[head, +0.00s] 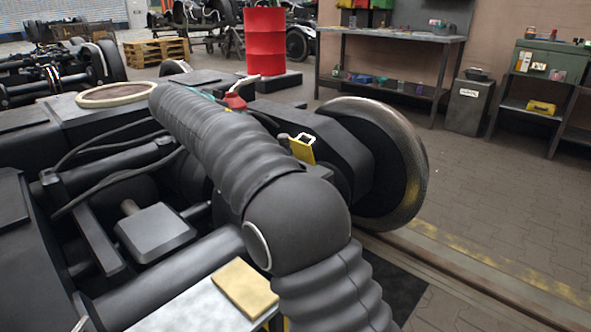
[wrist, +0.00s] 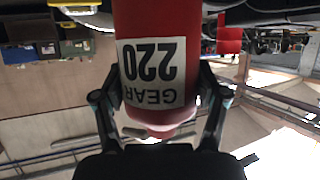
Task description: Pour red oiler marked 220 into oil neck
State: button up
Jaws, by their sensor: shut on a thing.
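The red oiler (wrist: 155,20) fills the top middle of the wrist view, with a white label reading "GEAR 220". Label and room both appear upside down there, so the oiler looks roughly upright. My gripper (wrist: 160,88) is shut on it, one dark finger on each side. In the head view a small red part of the oiler (head: 235,102) shows behind my arm, above the bogie; my gripper is mostly hidden there. I cannot make out the oil neck for certain. A yellow plate with a pale loop (head: 303,149) stands on the bogie, right of my arm.
The dark bogie (head: 60,122) with its wheel (head: 400,165) spreads around my arm. A red drum (head: 265,40) stands behind. A workbench (head: 400,35), a grey bin (head: 467,105) and a shelf unit (head: 545,75) line the wall. The paved floor at right is clear.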

jog(key=shift+d, duration=0.1)
jog(key=shift+d+f+m+g+y+p, duration=0.1)
jog(key=shift+f+m+g+y+p, duration=0.05)
jog(key=shift+m+g+y+p, duration=0.3)
jog(key=shift+f+m+y, duration=0.25)
jog(key=shift+f+y, duration=0.2)
jog(key=shift+w+d+f+g+p, duration=0.1)
jog(key=shift+d+f+g+p, duration=0.15)
jog(key=shift+g+p, duration=0.2)
jog(key=shift+w+d+m+g+y+p, duration=0.15)
jog(key=shift+d+m+g+y+p, duration=0.25)
jog(key=shift+y+p, duration=0.4)
jog(key=shift+w+d+m+g+y+p, duration=0.2)
jog(key=shift+d+m+y+p, duration=0.15)
jog(key=shift+m+y+p, duration=0.45)
dwell(1.1)
jog(key=shift+d+f+g+y+p, duration=0.2)
jog(key=shift+g+y+p, duration=0.15)
jog(key=shift+p, duration=0.85)
jog(key=shift+a+f+m+y+p, duration=0.1)
jog(key=shift+f+m+y+p, duration=0.15)
jog(key=shift+m+y+p, duration=0.4)
dwell(2.0)
